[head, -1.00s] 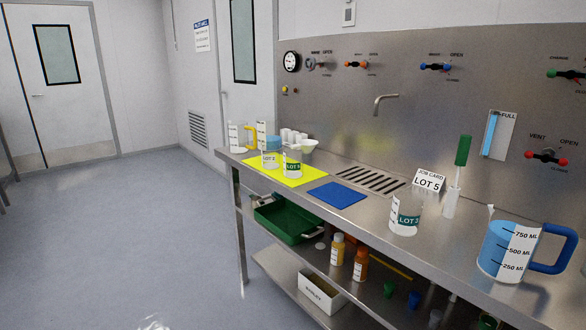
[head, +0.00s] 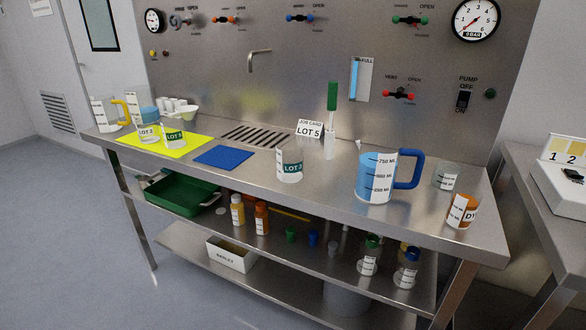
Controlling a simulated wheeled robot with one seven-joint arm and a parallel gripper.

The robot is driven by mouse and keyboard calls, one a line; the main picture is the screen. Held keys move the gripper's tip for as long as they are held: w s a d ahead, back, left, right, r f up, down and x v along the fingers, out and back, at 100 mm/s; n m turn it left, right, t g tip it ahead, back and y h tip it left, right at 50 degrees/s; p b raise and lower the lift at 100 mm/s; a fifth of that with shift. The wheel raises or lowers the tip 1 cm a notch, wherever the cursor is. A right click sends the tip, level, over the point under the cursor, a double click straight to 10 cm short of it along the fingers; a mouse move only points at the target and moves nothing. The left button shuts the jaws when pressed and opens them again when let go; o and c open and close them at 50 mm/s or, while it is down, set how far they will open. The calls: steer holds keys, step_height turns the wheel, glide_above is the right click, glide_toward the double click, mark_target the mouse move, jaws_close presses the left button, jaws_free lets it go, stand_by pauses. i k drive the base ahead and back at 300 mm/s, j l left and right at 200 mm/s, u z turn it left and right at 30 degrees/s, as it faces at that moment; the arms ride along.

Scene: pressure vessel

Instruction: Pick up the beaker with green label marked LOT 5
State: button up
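A small clear beaker with a green label (head: 173,137) stands upright on the yellow mat (head: 185,149) at the left of the steel bench. Its label seems to read LOT 5, but the print is small. Beside it on the mat is a beaker labelled LOT 2 (head: 147,134). A beaker with a teal-green label (head: 290,166) stands alone near the bench middle; its label looks like LOT 3. A white job card (head: 309,131) behind it reads LOT 5. My gripper is not in view.
A blue mat (head: 224,155) lies bare beside the yellow one. A blue-handled jug (head: 377,176) and an orange container (head: 461,210) stand on the right. A green-capped brush or bottle (head: 331,115) stands behind. Bottles and a green tray (head: 180,194) fill the shelf below. Floor at left is clear.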

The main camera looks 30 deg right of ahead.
mark_target(172, 126)
steer(key=i+j, duration=0.4)
steer(key=i+j+z, duration=0.1)
steer(key=i+j, duration=0.3)
steer(key=j, duration=0.15)
steer(key=i+j, duration=0.4)
steer(key=i+j+z, duration=0.1)
steer(key=i+j, duration=0.25)
steer(key=j, duration=0.3)
steer(key=i+j, duration=0.1)
steer(key=i, duration=0.55)
steer(key=z, duration=0.05)
